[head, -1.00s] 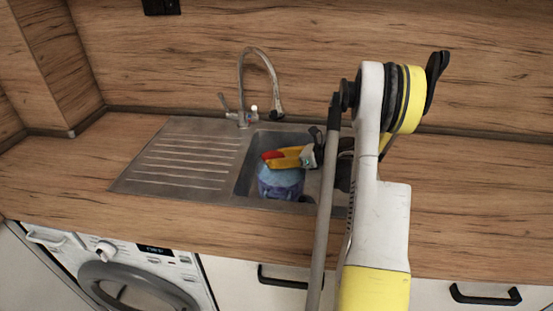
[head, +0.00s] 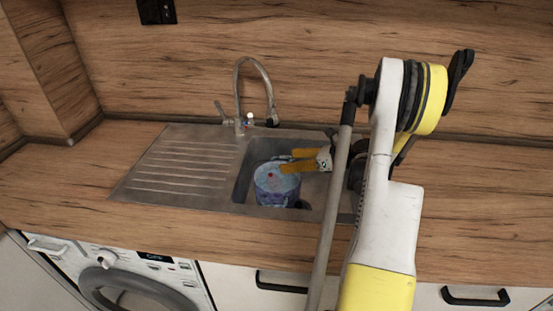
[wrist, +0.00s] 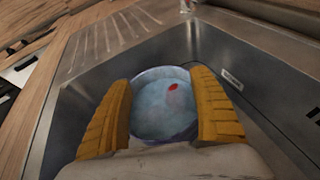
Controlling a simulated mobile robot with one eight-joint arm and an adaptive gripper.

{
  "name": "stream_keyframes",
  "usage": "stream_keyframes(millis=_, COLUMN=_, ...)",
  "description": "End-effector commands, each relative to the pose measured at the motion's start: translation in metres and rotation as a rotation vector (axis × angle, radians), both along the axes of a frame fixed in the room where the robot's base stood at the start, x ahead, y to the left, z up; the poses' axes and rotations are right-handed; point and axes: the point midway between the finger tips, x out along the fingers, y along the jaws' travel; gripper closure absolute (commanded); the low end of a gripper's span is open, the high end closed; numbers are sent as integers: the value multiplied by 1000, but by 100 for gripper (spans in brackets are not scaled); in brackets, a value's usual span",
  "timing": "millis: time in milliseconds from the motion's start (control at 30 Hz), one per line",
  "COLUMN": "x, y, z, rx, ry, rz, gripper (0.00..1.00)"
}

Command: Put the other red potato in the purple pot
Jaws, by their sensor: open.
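The blue-purple pot (head: 278,190) stands in the sink basin, and its open top also shows in the wrist view (wrist: 150,133). One small red piece, seemingly the red potato (wrist: 173,87), lies inside the pot and shows in the head view too (head: 271,175). Only one red thing is visible. My gripper (head: 283,162) is open and empty, with its yellow fingers just above the pot's right side in the head view. In the wrist view the fingers (wrist: 161,80) stand apart on either side of the pot's opening.
The steel sink (head: 180,165) has a ribbed drainboard on the left. A curved tap (head: 240,95) rises behind the basin. The wooden counter (head: 90,205) around it is clear. A washing machine (head: 120,280) sits below at the left.

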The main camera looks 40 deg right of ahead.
Motion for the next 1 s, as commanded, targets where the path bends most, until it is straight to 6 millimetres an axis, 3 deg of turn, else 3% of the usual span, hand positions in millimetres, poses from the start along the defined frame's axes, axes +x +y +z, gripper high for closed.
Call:
stream_keyframes(millis=100, x=-21, y=-10, z=12, rx=0, ry=0, rz=-2, gripper=28)
stream_keyframes(millis=300, x=-40, y=-18, z=19, rx=0, ry=0, rz=0, gripper=28)
stream_keyframes(millis=1000, x=-43, y=-20, z=19, rx=0, ry=0, rz=1, gripper=28)
